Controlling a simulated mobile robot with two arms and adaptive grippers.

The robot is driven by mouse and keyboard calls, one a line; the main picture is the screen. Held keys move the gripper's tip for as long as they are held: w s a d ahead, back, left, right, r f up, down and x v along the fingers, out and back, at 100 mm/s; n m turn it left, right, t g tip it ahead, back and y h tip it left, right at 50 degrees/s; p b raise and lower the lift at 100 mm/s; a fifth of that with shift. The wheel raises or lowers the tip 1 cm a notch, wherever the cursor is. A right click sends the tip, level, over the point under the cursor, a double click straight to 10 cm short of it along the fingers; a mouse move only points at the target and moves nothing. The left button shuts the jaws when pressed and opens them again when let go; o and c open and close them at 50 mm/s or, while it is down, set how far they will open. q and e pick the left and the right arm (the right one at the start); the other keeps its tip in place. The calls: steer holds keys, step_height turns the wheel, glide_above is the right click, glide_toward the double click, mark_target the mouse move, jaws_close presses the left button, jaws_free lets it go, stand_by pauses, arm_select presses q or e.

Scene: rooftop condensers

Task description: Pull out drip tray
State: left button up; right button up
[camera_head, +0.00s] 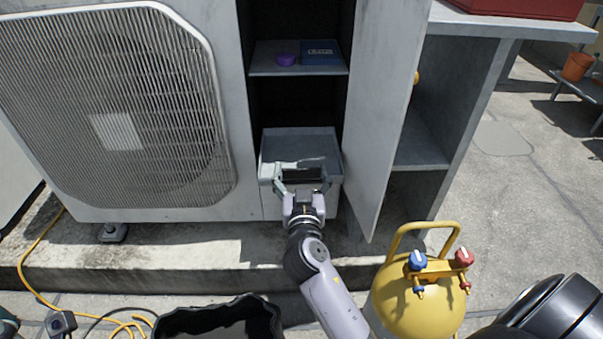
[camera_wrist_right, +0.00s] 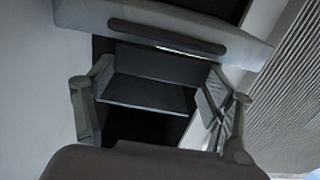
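The grey drip tray (camera_head: 300,143) sits low in the open compartment of the condenser unit (camera_head: 229,60), its front close to the compartment opening. My right gripper (camera_head: 303,178) is at the tray's front, with its fingers spread apart. In the right wrist view, the open fingers (camera_wrist_right: 155,108) stand on either side of a dark gap, and a dark bar (camera_wrist_right: 165,37) on a light grey face lies above them. I see nothing clamped between the fingers; contact with the tray is unclear. My left gripper is not in view.
A shelf (camera_head: 265,66) above the tray holds a purple round item (camera_head: 286,59) and a blue box (camera_head: 321,52). An open door panel (camera_head: 378,110) stands right of the tray. A yellow tank (camera_head: 415,300) and a black bin (camera_head: 180,320) stand in front.

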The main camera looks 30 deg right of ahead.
steer(key=o, duration=0.4)
steer(key=shift+r, duration=0.1)
step_height(320, 180, up, 10)
steer(key=shift+f, duration=0.1)
stand_by(0.4)
stand_by(0.4)
